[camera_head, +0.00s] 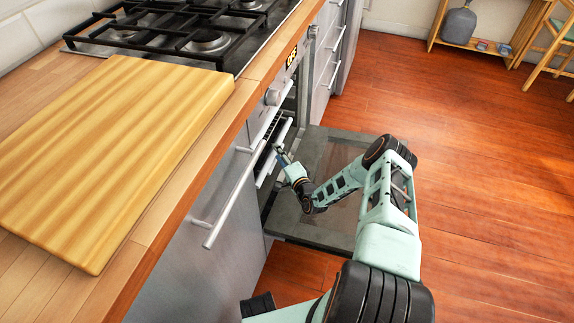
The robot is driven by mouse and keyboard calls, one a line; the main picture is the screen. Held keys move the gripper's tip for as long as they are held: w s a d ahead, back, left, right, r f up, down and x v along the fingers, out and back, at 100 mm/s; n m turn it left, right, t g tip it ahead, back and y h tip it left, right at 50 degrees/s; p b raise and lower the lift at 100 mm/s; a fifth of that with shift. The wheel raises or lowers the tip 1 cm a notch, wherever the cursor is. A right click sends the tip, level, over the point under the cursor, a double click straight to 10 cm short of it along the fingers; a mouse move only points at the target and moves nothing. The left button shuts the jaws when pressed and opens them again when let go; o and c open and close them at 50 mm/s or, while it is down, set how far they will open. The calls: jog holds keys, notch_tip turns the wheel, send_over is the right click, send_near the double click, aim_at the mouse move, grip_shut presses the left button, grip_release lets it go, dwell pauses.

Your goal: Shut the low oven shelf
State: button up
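The oven sits under the gas hob, and its door (330,151) is folded down flat over the floor. Inside the opening, the low oven shelf (264,176) shows as a pale front bar that stands a little out of the cavity. An upper rack (264,130) shows above it. My gripper (280,154) is over the open door, at the front of the low shelf, very close to its bar. I cannot tell whether it touches the bar. Its fingers are small and dark, so whether they are open is unclear. The shelf's rear is hidden inside the oven.
A wooden cutting board (115,150) lies on the counter beside the hob (190,35). Cabinet fronts with long bar handles (232,205) flank the oven. The wooden floor (490,180) to the right is clear. A low shelf with a grey jug (459,25) stands far back.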

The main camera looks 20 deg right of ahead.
jog(key=v, duration=0.8)
jog(key=shift+s, duration=0.25)
